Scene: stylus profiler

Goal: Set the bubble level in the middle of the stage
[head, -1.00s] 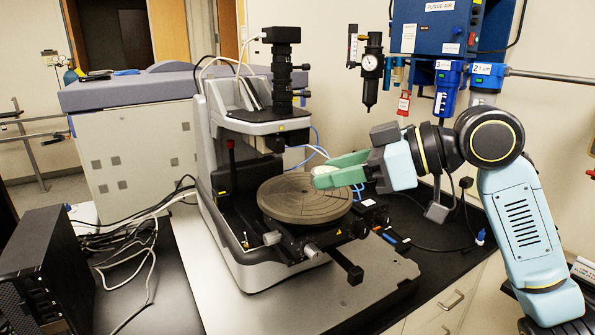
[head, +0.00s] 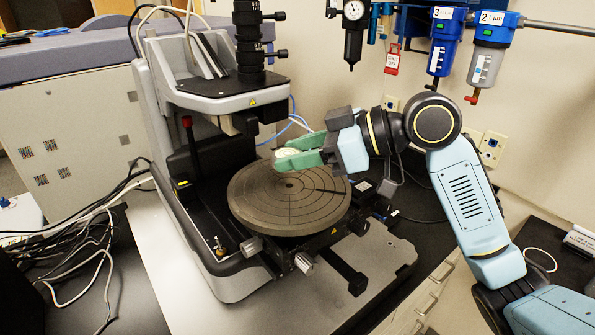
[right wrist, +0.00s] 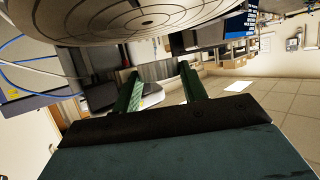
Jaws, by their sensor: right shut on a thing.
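The bubble level (head: 288,153) is a small round piece with a pale top. My right gripper (head: 290,156), with green fingers, is shut on it. In the head view the level is held above the far part of the round stage, apart from it. The stage (head: 285,212) is a dark brown disc with ring grooves and a small centre hole; its top looks bare. In the right wrist view the gripper fingers (right wrist: 160,80) have a grey band between their tips, and the ringed stage (right wrist: 185,25) fills the top. My left gripper is not in view.
The profiler's head and black optical column (head: 248,45) stand behind and left of the held level. A red-topped post (head: 188,130) rises left of the stage. Stage knobs (head: 303,262) stick out in front. Filters (head: 447,45) hang on the back wall.

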